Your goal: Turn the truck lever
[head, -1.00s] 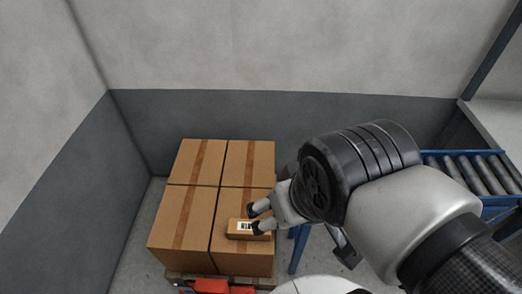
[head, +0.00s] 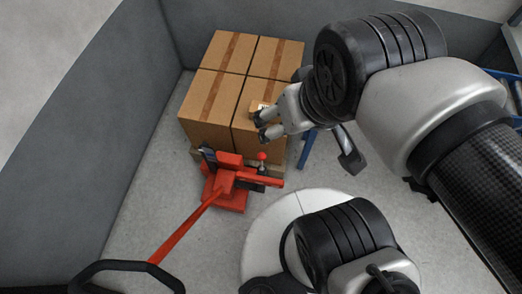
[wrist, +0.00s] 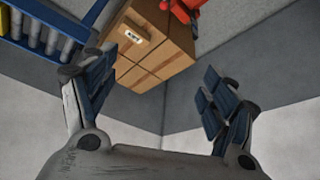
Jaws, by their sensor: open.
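The red pallet truck (head: 229,183) stands on the floor in front of the stacked cartons, its long handle reaching toward the lower left of the head view. A small lever with a red ball knob (head: 262,156) sticks up on its right side. Part of the red truck (wrist: 184,8) shows at the top edge of the wrist view, but I cannot make out the lever there. My gripper (head: 264,126) is open and empty, above the front right carton in the head view, behind and above the lever. Its two spread fingers (wrist: 155,78) frame the wrist view.
Large cartons (head: 210,95) stand on a wooden pallet in the corner. A small labelled box (head: 257,107) lies on the front right one, partly hidden by my gripper. A blue-framed roller conveyor (head: 515,95) is at the right. Floor left of the truck (head: 150,180) is clear.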

